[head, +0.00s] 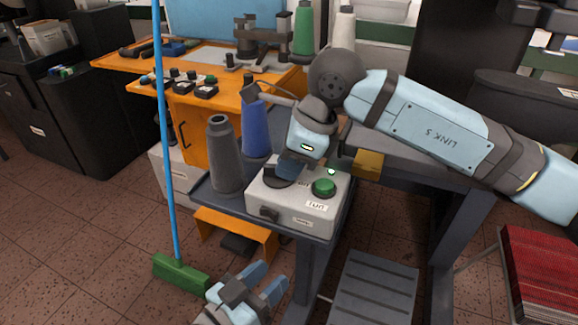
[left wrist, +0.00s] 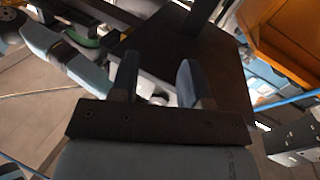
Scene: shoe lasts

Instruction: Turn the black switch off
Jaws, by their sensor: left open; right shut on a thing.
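A light grey control box (head: 300,208) sits on the corner of a dark table. Its top carries a green knob (head: 323,187) with a "run" label in front of it, and a black switch (head: 279,180) to the left. My right gripper (head: 288,170) reaches down from above and is shut on the black switch, hiding much of it; its exact turn cannot be told. My left gripper (head: 262,282) is open and empty, low in front of the table and apart from the box. Its two parted fingers also show in the left wrist view (left wrist: 157,78).
A grey cone (head: 224,155) and a blue cone (head: 256,130) stand left of the box. A green broom (head: 181,271) with a blue handle stands at the left. An orange workbench (head: 150,80) with small items is behind. A grey step (head: 372,290) is at lower right.

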